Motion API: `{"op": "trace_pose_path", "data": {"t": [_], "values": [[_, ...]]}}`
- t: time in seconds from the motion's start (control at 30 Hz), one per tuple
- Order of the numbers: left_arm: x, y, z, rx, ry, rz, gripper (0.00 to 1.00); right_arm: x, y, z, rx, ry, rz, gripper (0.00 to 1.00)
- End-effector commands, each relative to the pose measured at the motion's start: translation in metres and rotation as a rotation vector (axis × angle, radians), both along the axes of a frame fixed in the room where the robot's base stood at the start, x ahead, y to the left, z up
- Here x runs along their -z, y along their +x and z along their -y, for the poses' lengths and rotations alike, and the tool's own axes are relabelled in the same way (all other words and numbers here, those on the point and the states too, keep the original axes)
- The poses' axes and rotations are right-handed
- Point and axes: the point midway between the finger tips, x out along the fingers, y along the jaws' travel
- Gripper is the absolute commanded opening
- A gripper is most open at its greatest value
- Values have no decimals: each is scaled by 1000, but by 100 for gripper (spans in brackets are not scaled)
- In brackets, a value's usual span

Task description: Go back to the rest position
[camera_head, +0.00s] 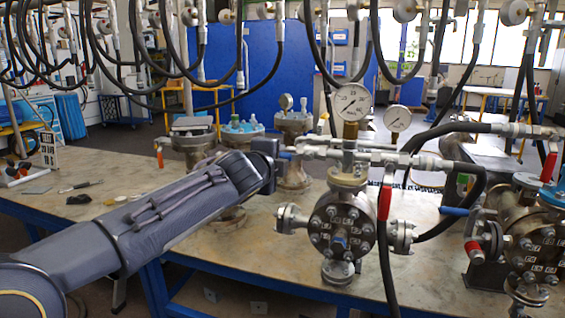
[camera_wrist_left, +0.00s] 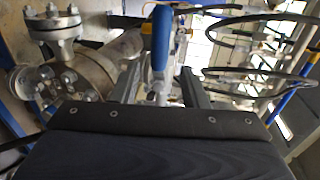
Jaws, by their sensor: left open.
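My left arm comes in from the lower left in the head view, and its gripper (camera_head: 287,153) is beside the horizontal pipe fittings left of the central flanged vessel (camera_head: 343,225). In the left wrist view the two fingers (camera_wrist_left: 158,90) are apart, so the gripper is open. A blue handle (camera_wrist_left: 160,38) shows beyond and between the fingertips there; I cannot tell whether they touch it. A flanged vessel (camera_wrist_left: 75,75) is at the left of that view. My right gripper is not in view.
A large pressure gauge (camera_head: 352,102) stands on the central vessel, with a smaller gauge (camera_head: 397,118) beside it. Black hoses (camera_head: 384,255) hang around it. Another flanged vessel (camera_head: 530,245) is at the right. The worktable (camera_head: 120,178) has bare room at the left.

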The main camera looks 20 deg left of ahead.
Motion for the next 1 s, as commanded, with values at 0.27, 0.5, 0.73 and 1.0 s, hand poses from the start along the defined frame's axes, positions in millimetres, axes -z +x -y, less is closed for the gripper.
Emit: {"op": "trace_pose_path", "data": {"t": [0.27, 0.5, 0.73, 1.0], "values": [[-3, -17, 0, 0, 1, -1, 40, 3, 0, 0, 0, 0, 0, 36], [-3, -17, 0, 0, 1, -1, 40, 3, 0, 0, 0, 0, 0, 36], [0, -33, -18, -43, -96, -51, 40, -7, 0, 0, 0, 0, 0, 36], [66, -182, -74, -387, -809, -425, 40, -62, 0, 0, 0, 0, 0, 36]]}}
